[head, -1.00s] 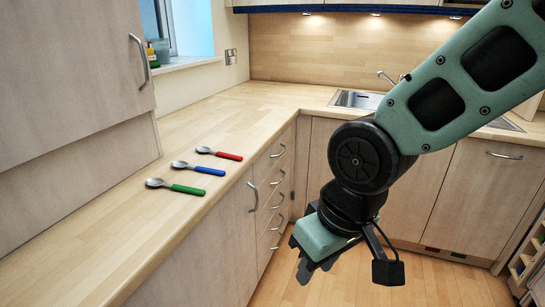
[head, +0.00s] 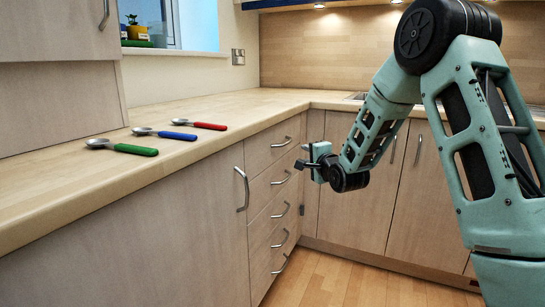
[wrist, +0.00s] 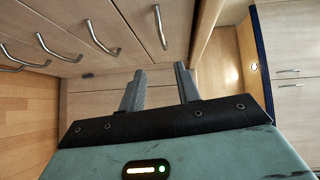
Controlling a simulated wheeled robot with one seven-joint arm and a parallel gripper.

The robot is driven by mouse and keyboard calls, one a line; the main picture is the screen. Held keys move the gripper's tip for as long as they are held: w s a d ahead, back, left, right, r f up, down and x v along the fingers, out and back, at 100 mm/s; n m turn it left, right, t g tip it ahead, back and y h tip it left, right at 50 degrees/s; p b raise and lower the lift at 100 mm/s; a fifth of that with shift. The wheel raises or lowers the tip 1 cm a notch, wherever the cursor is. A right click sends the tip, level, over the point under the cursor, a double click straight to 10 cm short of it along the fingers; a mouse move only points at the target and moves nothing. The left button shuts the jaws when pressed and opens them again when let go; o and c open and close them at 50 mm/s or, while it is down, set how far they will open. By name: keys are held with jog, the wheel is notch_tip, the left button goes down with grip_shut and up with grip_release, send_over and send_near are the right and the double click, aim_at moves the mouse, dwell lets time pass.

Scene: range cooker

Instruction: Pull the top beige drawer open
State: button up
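The top beige drawer (head: 262,150) is at the top of the drawer stack under the worktop, and it looks shut. Its curved metal handle (head: 282,142) shows in the head view, and what looks like the same handle is at the top of the wrist view (wrist: 160,27). My gripper (head: 303,156) is just right of the stack, a little lower than the top handle and apart from it. In the wrist view its two grey fingers (wrist: 158,80) are spread with nothing between them.
Several lower drawers with similar handles (head: 281,211) are below. A tall cupboard door handle (head: 242,189) is left of the stack. Green, blue and red spoons (head: 165,134) lie on the worktop (head: 60,190). The wooden floor (head: 340,285) is clear.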

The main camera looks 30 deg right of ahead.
aim_at(288, 143)
jog(key=w+d, duration=0.1)
jog(key=w, duration=0.5)
jog(key=w+d+b, duration=0.1)
jog(key=w, duration=0.4)
jog(key=w+f+b, duration=0.1)
jog(key=w, duration=0.5)
jog(key=shift+w+d+f, duration=0.1)
jog(key=shift+w+d, duration=0.25)
jog(key=shift+d, duration=0.05)
grip_shut()
